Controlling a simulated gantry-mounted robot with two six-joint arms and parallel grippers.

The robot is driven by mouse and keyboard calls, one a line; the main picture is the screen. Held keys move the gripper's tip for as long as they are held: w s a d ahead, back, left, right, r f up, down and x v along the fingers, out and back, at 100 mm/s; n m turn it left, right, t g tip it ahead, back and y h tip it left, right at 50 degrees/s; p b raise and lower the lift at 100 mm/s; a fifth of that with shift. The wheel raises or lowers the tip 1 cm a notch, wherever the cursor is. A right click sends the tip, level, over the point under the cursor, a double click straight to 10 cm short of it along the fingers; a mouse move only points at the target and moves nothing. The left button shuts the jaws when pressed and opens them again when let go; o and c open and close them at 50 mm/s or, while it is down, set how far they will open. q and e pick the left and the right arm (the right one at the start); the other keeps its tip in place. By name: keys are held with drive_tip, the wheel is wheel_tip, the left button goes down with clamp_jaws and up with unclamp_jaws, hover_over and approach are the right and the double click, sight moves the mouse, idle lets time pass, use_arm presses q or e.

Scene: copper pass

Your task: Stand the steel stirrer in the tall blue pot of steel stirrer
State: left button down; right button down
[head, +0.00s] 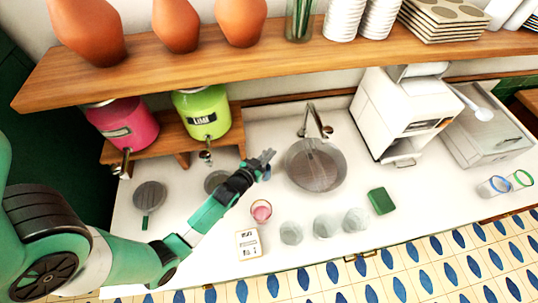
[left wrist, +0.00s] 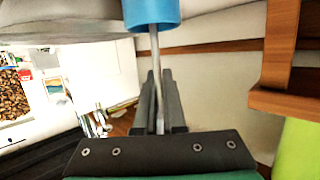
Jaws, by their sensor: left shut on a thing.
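My left gripper (head: 267,156) is over the counter, left of the round sink. In the left wrist view its fingers (left wrist: 158,76) are shut on the thin steel stirrer (left wrist: 155,52). The stirrer runs from between the fingers up the picture to the tall blue pot (left wrist: 152,12), which is cut off by the top edge. The stirrer's end meets the pot's near rim; I cannot tell how far inside it is. In the head view only a small blue part of the pot (head: 266,174) shows beside the gripper. My right gripper is not in view.
A pink dispenser (head: 122,122) and a lime dispenser (head: 203,113) stand left, below the wooden shelf (head: 270,55). A pink-filled glass (head: 261,211) and empty glasses (head: 326,226) stand in front. The sink (head: 315,165) and a green sponge (head: 381,201) are to the right.

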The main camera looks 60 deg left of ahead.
use_arm(q)
drive_tip(key=c, duration=1.5)
unclamp_jaws()
drive_tip(key=shift+f, duration=0.2)
drive_tip(key=o, duration=0.5)
drive_tip(key=shift+r, duration=0.1)
drive_tip(key=v, duration=1.2)
drive_tip(key=shift+p, duration=0.4)
drive_tip(key=shift+r, duration=0.1)
